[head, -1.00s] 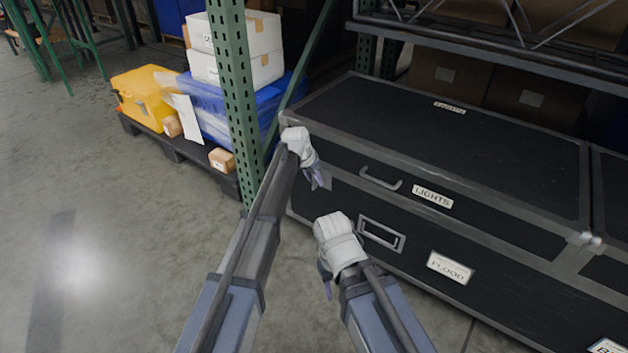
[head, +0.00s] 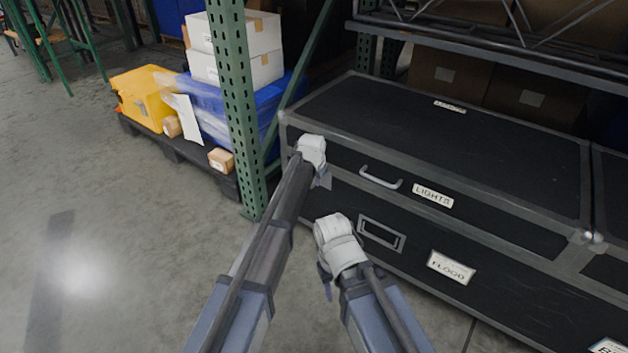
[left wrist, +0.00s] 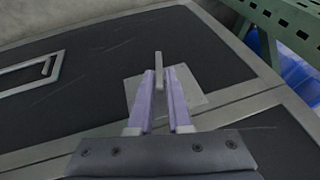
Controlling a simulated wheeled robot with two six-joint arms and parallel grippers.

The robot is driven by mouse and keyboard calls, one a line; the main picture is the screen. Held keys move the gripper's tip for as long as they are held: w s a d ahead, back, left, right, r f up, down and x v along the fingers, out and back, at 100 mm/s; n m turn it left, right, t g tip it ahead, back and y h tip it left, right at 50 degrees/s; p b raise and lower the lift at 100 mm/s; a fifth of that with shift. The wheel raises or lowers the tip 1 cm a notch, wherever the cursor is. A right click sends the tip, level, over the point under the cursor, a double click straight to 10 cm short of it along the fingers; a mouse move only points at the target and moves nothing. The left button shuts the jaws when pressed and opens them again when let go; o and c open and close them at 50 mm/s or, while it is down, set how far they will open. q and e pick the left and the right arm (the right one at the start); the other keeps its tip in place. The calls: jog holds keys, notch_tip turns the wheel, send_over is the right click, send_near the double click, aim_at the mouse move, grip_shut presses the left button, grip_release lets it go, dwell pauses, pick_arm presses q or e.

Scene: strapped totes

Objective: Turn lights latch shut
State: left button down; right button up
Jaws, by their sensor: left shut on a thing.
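The black lights case (head: 470,222) has grey metal edges, a LIGHTS label (head: 432,195) and a curved handle (head: 381,178). Its latch is a thin metal tab (left wrist: 158,60) on a square plate (left wrist: 192,101) near the case's left end. My left gripper (left wrist: 163,92) has its two purple fingers shut on the tab, one on each side. In the head view my left gripper (head: 322,178) hides most of the latch. My right gripper (head: 327,284) hangs in front of the lower case, touching nothing that I can see; its fingers are too hidden to judge.
A green rack post (head: 236,110) stands just left of the case. Behind it a pallet (head: 180,152) carries a yellow case (head: 143,97) and boxes. A lower case (head: 420,245) labelled FLOOD sits under the lights one. Floor at left is clear.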

pick_arm(q)
jog(key=shift+s+d+f+t+y+b, duration=0.1)
jog(key=shift+s+f+t+y+b, duration=0.15)
jog(key=shift+t+y+b, duration=0.3)
jog(key=shift+r+m+t+y, duration=0.15)
jog(key=shift+m+t+y, duration=0.15)
jog(key=shift+y, duration=0.15)
jog(key=shift+w, duration=0.1)
jog(key=c, duration=1)
grip_release()
jog(key=shift+o, duration=0.2)
jog(key=p+v, duration=0.6)
jog(key=v, duration=0.1)
jog(key=shift+r, duration=0.4)
